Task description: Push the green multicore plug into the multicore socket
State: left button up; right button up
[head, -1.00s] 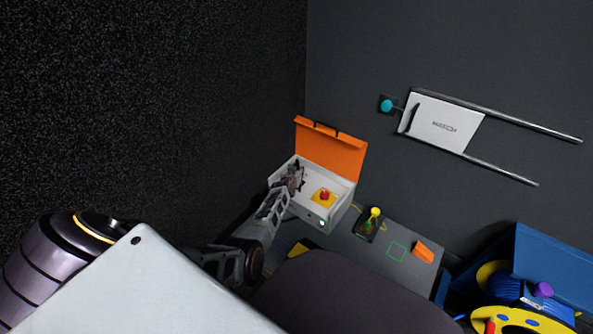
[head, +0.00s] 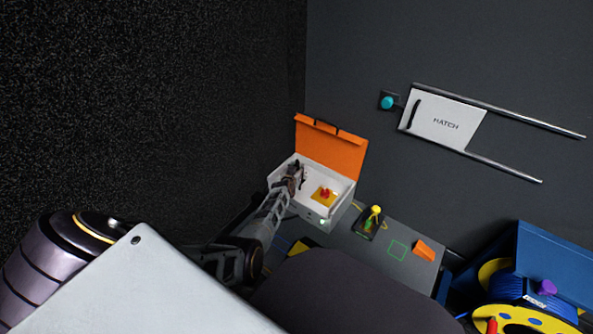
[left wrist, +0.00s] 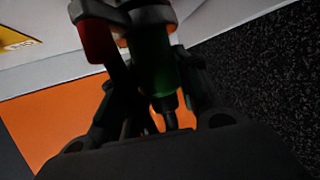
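My left gripper (head: 295,172) reaches into the white box (head: 338,217) with the raised orange lid (head: 331,147). In the left wrist view its fingers (left wrist: 155,95) sit on both sides of the dark green plug (left wrist: 153,58) and appear shut on it. A thin dark cable end shows at the plug's lower end. The plug's upper end meets a dark ring (left wrist: 150,15), perhaps the multicore socket; I cannot tell how deep it sits. A dark red part (left wrist: 97,40) is beside the plug. The head view does not show plug or socket clearly. My right gripper is not in view.
In the box, a red knob (head: 326,193) sits on a yellow plate right of my gripper. On the grey desk are a dark tray (head: 362,229) with a yellow-topped item and an orange wedge (head: 424,251). A blue cable reel (head: 530,292) stands at right.

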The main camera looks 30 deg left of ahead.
pick_arm(q)
jog(key=o, duration=0.5)
jog(key=shift+s+d, duration=0.15)
jog(key=shift+s, duration=0.05)
jog(key=shift+s+d+r, duration=0.15)
jog(key=shift+s+r, duration=0.05)
jog(key=shift+s, duration=0.1)
jog(key=shift+v, duration=3.1)
jog(key=shift+r, duration=0.1)
